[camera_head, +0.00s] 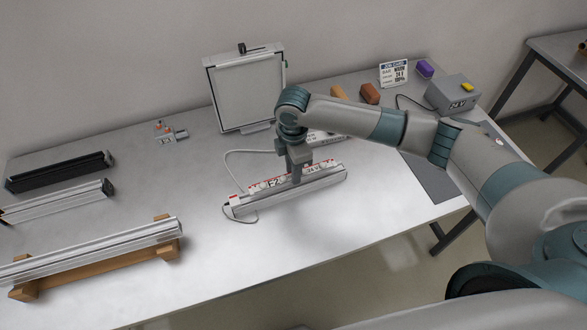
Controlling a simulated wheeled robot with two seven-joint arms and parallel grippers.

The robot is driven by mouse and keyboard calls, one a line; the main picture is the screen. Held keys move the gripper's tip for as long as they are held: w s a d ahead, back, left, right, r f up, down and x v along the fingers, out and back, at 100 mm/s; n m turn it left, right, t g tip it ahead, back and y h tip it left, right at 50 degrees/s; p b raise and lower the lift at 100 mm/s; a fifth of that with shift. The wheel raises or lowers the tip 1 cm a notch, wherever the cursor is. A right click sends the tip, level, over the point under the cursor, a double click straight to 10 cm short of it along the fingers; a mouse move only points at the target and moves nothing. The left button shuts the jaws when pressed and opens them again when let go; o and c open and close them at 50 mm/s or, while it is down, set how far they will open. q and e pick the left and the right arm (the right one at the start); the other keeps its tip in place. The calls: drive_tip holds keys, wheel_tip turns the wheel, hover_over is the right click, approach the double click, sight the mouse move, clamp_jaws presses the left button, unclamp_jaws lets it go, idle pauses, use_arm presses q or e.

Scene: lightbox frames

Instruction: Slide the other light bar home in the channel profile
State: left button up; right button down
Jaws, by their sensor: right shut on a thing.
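A silver channel profile (330,181) lies on the white table at the middle. A white light bar (262,187) with red marks and a label that seems to read F2 is in or along its top; I cannot tell how deep it sits. My right gripper (297,179) points down from above and is shut on this bar near its middle. The fingertips partly hide it. A pale cable loops from the bar's left end. Another white labelled bar (327,138) lies behind, partly hidden by my right arm. My left gripper is not in view.
An upright framed panel (248,92) stands at the back. A long profile (90,252) rests on wooden supports at left, with silver and black profiles (60,171) behind. A job card (393,74), brown blocks and a grey box (453,95) stand at back right. The front middle is clear.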

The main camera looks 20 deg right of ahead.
drive_tip(key=shift+f+b, duration=0.4)
drive_tip(key=shift+f, duration=0.65)
drive_tip(key=c, duration=1.4)
unclamp_jaws()
wheel_tip(320, 180, up, 17)
drive_tip(key=b, duration=0.5)
drive_tip(key=shift+r, duration=0.2)
drive_tip(key=shift+w, duration=0.1)
